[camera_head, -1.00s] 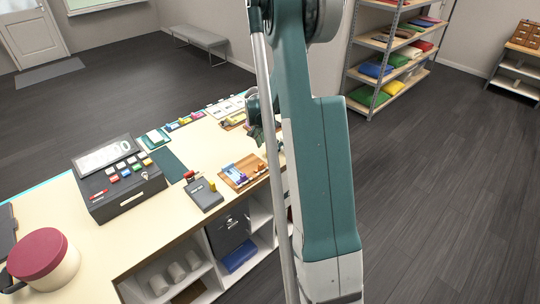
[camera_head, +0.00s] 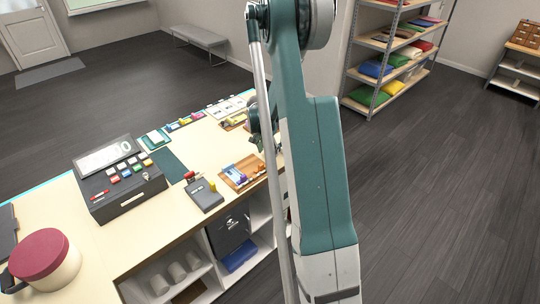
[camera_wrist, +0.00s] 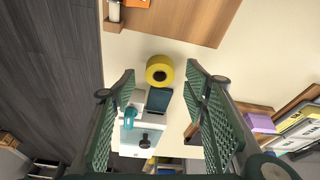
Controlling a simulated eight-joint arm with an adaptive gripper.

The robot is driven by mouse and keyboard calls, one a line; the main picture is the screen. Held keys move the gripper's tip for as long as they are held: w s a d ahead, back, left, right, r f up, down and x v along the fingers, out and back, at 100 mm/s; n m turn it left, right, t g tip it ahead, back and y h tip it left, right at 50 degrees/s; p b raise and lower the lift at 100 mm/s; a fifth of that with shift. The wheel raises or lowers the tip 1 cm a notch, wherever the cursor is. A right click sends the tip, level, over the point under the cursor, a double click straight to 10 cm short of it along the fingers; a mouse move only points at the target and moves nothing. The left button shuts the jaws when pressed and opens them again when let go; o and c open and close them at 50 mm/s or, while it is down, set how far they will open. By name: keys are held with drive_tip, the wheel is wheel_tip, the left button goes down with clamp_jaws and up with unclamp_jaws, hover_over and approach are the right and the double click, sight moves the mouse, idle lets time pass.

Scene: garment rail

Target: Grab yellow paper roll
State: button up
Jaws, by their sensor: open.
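The yellow paper roll (camera_wrist: 160,71) shows in the wrist view, upper middle, on the cream counter top (camera_wrist: 130,50). It is a short yellow ring with a dark core. My gripper (camera_wrist: 158,82) is open, its two green ridged fingers spread to the left and right, with the roll between and a little beyond the fingertips. The fingers do not visibly touch the roll, and I cannot tell the exact gap. In the head view the roll is not visible, and my arm hides part of the counter's right end.
A purple box (camera_wrist: 260,122) is at the right.

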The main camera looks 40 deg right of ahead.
drive_tip(key=shift+x, duration=1.05)
drive_tip(key=shift+c, duration=0.5)
drive_tip(key=c, duration=0.8)
